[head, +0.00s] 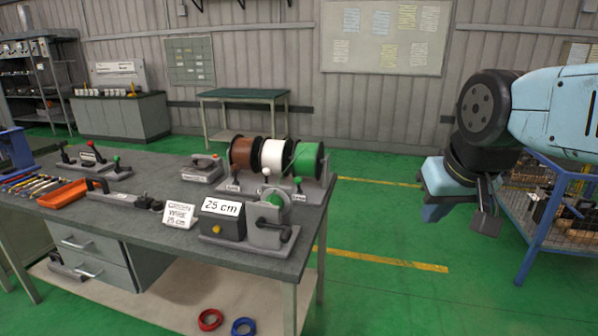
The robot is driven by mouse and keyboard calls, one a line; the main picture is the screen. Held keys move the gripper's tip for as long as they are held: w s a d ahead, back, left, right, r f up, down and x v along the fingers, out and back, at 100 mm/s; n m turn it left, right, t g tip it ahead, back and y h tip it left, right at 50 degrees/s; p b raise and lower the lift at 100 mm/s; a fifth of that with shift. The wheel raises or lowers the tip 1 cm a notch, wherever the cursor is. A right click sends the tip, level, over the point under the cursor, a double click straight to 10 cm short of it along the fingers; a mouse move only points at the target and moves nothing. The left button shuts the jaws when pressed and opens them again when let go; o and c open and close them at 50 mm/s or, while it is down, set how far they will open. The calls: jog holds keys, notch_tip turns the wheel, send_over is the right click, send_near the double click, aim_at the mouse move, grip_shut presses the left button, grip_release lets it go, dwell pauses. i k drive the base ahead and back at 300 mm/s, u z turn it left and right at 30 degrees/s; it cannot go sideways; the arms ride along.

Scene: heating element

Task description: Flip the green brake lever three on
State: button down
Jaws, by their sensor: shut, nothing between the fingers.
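The green spool (308,162) is the rightmost of three wire spools on a stand at the table's right end. A small lever with a green knob (298,182) stands upright in front of it, with a label at its base. Similar levers stand before the other spools: one with a white knob (266,173) and one with a dark knob (234,168). My gripper (487,218) hangs in the air on the right, beyond the table's right edge. It is shut and empty, pointing down, well apart from the levers.
The grey workbench (150,225) carries a "25 cm" box (222,218), a crank device (272,222), an orange tray (64,194) and other tools. A blue wire-mesh cart (545,240) stands below my arm at right. The green floor between is clear.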

aim_at(298, 181)
jog(key=i, duration=0.9)
jog(key=u, duration=0.1)
